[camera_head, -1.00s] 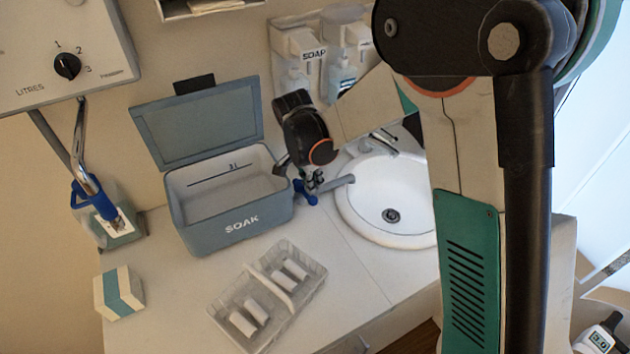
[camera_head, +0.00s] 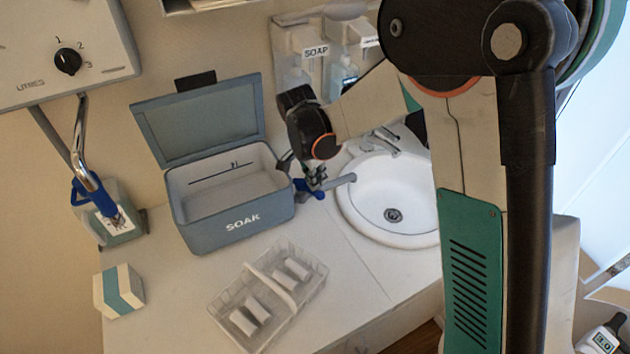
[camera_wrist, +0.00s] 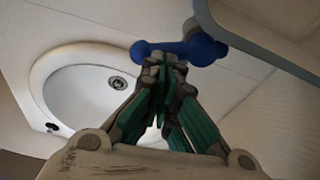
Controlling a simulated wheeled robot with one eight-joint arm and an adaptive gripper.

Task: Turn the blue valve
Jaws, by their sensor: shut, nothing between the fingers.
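The blue valve (camera_head: 301,185) sits at the right side of the grey SOAK box (camera_head: 205,232), by a grey spout (camera_head: 342,181) that reaches over the sink. In the wrist view its blue handle (camera_wrist: 204,49) is a bar with a large rounded end on the right and a small knob on the left. My gripper (camera_wrist: 162,66) is shut and empty, with its fingertips at the near side of the handle, overlapping its middle. I cannot tell whether they touch. In the head view my gripper (camera_head: 317,178) partly hides the valve.
The white sink (camera_head: 365,205) lies to the right, with a tap (camera_head: 385,140) behind it. A clear caddy with white rolls (camera_head: 312,268) and a striped box (camera_head: 105,293) stand in front. Soap dispensers (camera_head: 318,75) hang on the wall. The counter's front right is clear.

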